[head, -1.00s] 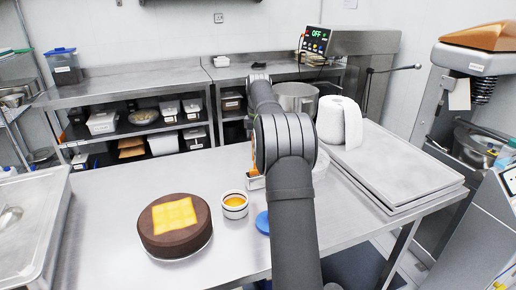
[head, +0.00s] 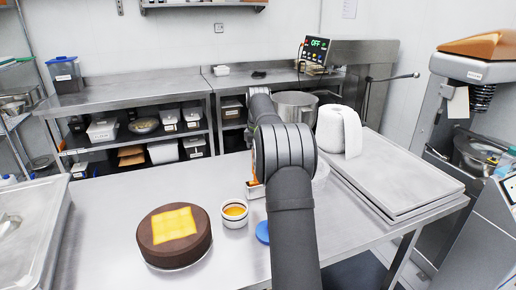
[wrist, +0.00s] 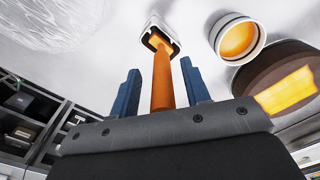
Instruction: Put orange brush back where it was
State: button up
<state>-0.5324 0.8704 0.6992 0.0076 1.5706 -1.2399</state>
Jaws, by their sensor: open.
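The orange brush (wrist: 162,88) shows in the wrist view as a long orange handle. Its far end is in a small white holder (wrist: 175,47) with a dark inside. My gripper (wrist: 158,70) is open, its two blue fingers on either side of the handle, with a visible gap on each side. In the head view my arm hides the gripper and most of the brush. Only a sliver of orange and a bit of the white holder (head: 255,191) show at the arm's left edge.
A white cup of orange glaze (head: 234,213) and a brown cake with a yellow top (head: 174,237) stand left of the holder. A blue disc (head: 262,232) lies by my arm. A paper roll (head: 338,132) and stacked trays (head: 400,175) are right. The table's left middle is clear.

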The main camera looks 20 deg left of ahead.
notch_tip(320, 180, up, 12)
dwell(0.5)
jog(key=shift+f, duration=0.1)
notch_tip(320, 180, down, 12)
jog(key=shift+r, duration=0.9)
